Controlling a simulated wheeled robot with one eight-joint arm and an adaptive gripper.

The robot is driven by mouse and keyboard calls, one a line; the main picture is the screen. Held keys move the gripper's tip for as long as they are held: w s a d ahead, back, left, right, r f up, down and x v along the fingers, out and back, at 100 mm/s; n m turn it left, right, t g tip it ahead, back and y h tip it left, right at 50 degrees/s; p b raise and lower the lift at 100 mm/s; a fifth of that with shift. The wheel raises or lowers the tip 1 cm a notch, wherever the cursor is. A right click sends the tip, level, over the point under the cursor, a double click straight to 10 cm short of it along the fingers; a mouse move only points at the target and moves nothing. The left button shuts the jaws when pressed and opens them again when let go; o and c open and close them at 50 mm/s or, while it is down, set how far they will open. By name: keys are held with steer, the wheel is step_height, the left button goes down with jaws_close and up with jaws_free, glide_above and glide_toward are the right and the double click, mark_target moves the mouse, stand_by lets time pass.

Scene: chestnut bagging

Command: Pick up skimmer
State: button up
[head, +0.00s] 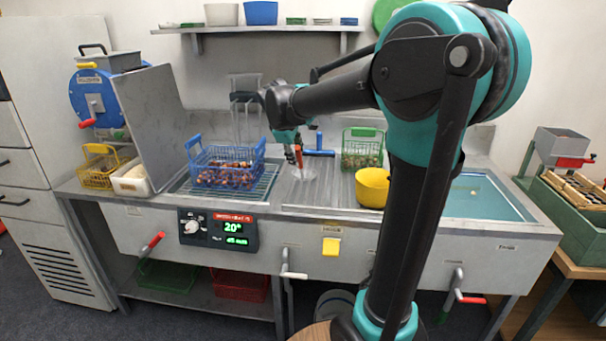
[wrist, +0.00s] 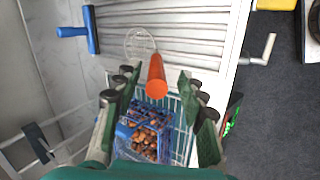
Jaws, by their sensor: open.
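The skimmer shows in the wrist view as an orange handle (wrist: 156,78) with a pale wire head (wrist: 140,45) beyond it. In the head view its wire head (head: 303,175) is low over the ribbed drainboard; the handle is partly hidden by my gripper. My gripper (head: 296,150) is open over the drainboard. In the wrist view its two fingers (wrist: 156,88) stand on either side of the orange handle, with gaps on both sides. I cannot tell how deep the handle sits between them.
A blue wire basket of chestnuts (head: 226,166) stands left of my gripper. A blue T-shaped tool (head: 318,152) lies behind. A green basket (head: 362,148) and a yellow bowl (head: 372,187) stand to the right. A grey upright panel (head: 152,120) rises at the left.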

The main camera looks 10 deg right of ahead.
mark_target(301, 166)
steer(key=shift+w+x, duration=0.25)
steer(key=shift+x, duration=2.55)
steer(key=shift+r, duration=0.15)
jaws_close()
